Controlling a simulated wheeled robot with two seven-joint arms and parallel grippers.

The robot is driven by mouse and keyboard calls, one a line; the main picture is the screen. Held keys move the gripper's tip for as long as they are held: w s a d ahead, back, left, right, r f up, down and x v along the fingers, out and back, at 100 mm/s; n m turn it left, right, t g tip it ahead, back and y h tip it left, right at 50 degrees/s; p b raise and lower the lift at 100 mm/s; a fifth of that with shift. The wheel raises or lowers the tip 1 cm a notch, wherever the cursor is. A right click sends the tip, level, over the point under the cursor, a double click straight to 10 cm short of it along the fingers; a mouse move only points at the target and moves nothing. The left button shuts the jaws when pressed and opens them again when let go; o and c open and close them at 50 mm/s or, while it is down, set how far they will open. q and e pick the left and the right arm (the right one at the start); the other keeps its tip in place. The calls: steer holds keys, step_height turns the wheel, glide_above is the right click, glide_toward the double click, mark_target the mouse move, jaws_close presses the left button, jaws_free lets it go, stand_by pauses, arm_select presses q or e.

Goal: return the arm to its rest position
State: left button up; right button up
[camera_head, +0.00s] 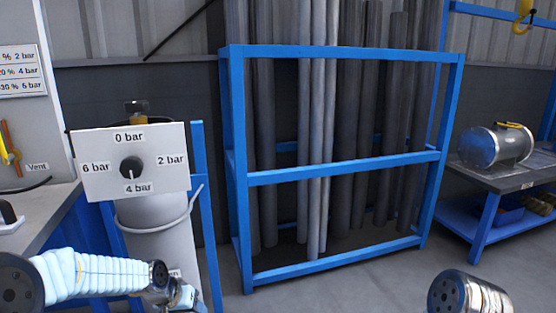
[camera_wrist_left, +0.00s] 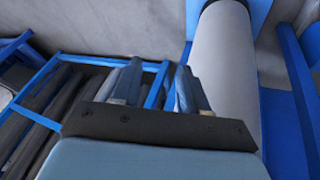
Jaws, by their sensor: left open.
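My left arm (camera_head: 95,274), in a pale blue ribbed sleeve, comes in from the lower left in the head view. Its gripper (camera_head: 180,298) is low in front of the white cylinder (camera_head: 160,240) below the dial panel, partly cut off by the bottom edge. In the left wrist view the gripper's two fingers (camera_wrist_left: 158,88) stand apart with nothing between them. The white cylinder (camera_wrist_left: 223,60) shows beyond and to the right of the fingers there. My right gripper is not in view.
A panel (camera_head: 105,165) carries a knob (camera_head: 131,167) whose mark points down towards "4 bar". A blue rack (camera_head: 340,172) of grey pipes stands mid-picture. A metal shell (camera_head: 492,147) lies on the right bench (camera_head: 490,178). A worktop (camera_head: 35,215) is at left. Some floor (camera_head: 350,285) is clear.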

arm_select(q)
steer(key=s+d+f+g, duration=0.1)
steer(key=s+d+f, duration=0.2)
steer(key=f, duration=0.3)
steer(key=s+d+f+g, duration=0.1)
steer(key=s+d+f, duration=0.1)
steer(key=s+f, duration=0.3)
steer(key=s+d+f+g, duration=0.1)
steer(key=s+d+f, duration=0.2)
steer(key=s+f, duration=0.3)
steer(key=s+d+f+n+h, duration=0.1)
steer(key=s+d+f, duration=0.3)
steer(key=s, duration=0.7)
steer(key=shift+s+d+f+n+g, duration=0.15)
steer(key=shift+s+f+n+g, duration=0.2)
steer(key=shift+f, duration=0.6)
steer(key=shift+w, duration=0.1)
